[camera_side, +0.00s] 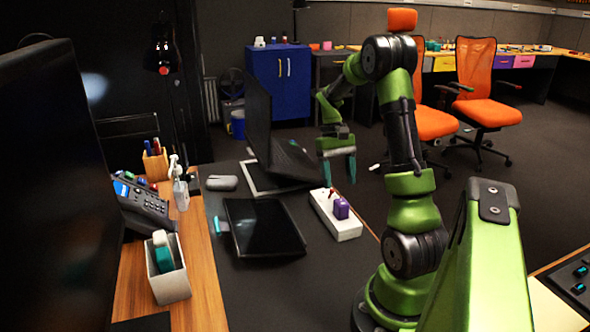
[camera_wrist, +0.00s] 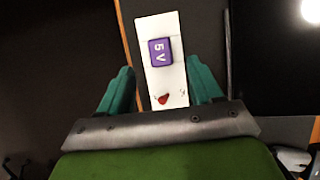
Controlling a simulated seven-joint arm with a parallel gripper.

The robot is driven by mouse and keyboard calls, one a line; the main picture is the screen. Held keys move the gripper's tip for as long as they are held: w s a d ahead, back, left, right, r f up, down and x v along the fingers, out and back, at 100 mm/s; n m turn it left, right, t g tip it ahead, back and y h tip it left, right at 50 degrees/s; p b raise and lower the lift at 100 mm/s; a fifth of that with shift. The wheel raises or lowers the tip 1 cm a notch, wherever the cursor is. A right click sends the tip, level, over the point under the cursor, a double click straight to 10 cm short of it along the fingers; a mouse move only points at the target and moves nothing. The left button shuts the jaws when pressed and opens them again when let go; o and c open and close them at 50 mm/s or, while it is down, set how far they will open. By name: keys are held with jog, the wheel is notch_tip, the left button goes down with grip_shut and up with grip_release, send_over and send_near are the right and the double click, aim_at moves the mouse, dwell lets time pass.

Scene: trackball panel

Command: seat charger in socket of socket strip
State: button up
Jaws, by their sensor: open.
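The white socket strip (camera_side: 347,229) lies on the dark desk mat, and it also shows in the wrist view (camera_wrist: 168,24). The purple charger (camera_side: 341,209) is on top of the strip. In the wrist view the charger (camera_wrist: 160,52) carries a white "5 V" mark and is turned slightly against the strip. I cannot tell whether its pins are in a socket. My gripper (camera_side: 339,182) is open and empty above the strip, fingers pointing down. In the wrist view its teal fingers (camera_wrist: 160,68) stand apart on either side of the strip.
A red piece (camera_wrist: 163,98) is at the strip's near end in the wrist view. A black tablet (camera_side: 263,228) lies left of the strip, with an open laptop (camera_side: 285,160) behind. A mouse (camera_side: 221,183), desk phone (camera_side: 145,207) and white bin (camera_side: 168,278) stand farther left.

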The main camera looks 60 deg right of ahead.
jog(key=w+a+r+n+t+h, duration=0.2)
jog(key=w+a+r, duration=0.3)
jog(key=a+r, duration=0.25)
jog(key=s+a+r+n+t, duration=0.1)
jog(key=a+t, duration=0.3)
jog(key=a, duration=0.7)
jog(key=s+a+r+n+t, duration=0.2)
jog(key=a+r+t, duration=0.2)
jog(key=a, duration=0.8)
jog(key=shift+s+a+y, duration=0.15)
jog(key=shift+y, duration=0.25)
jog(key=shift+c, duration=0.2)
